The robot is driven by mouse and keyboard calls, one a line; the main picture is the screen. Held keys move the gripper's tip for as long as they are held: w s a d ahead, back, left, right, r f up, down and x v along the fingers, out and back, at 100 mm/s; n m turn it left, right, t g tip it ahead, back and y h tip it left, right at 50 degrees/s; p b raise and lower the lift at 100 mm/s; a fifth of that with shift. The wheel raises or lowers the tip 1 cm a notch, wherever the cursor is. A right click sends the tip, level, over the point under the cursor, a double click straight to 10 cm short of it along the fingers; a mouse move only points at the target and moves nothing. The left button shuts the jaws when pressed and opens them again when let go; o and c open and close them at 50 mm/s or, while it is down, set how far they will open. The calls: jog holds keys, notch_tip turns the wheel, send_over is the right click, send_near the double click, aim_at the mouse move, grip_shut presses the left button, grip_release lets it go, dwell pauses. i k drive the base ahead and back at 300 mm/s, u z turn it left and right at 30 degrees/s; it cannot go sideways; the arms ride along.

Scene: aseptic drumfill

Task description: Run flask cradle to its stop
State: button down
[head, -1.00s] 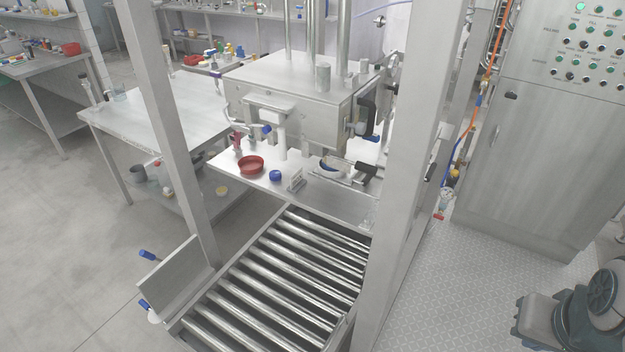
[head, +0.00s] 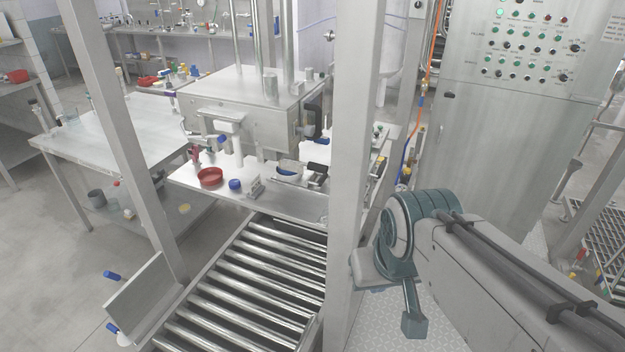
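On the white work shelf (head: 215,188) under the steel filling box, a small round holder with blue inside (head: 288,171) sits on a metal slide with a black block (head: 317,171) at its right. This looks like the flask cradle, but it is small and partly hidden, and I cannot tell where its stop is. My arm comes in from the lower right, with its teal end (head: 405,265) in front of the right frame post, well apart from the shelf. The finger opening cannot be made out. Nothing is seen held.
A steel post (head: 356,150) stands between my arm and the shelf. A red dish (head: 209,177) and a blue cap (head: 235,184) lie on the shelf. A roller conveyor (head: 240,290) runs below. A control cabinet (head: 530,130) stands at the right.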

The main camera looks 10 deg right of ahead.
aim_at(303, 181)
jog(key=z, duration=1.9)
jog(key=i, duration=1.4)
jog(key=u, duration=2.7)
jog(key=i, duration=0.5)
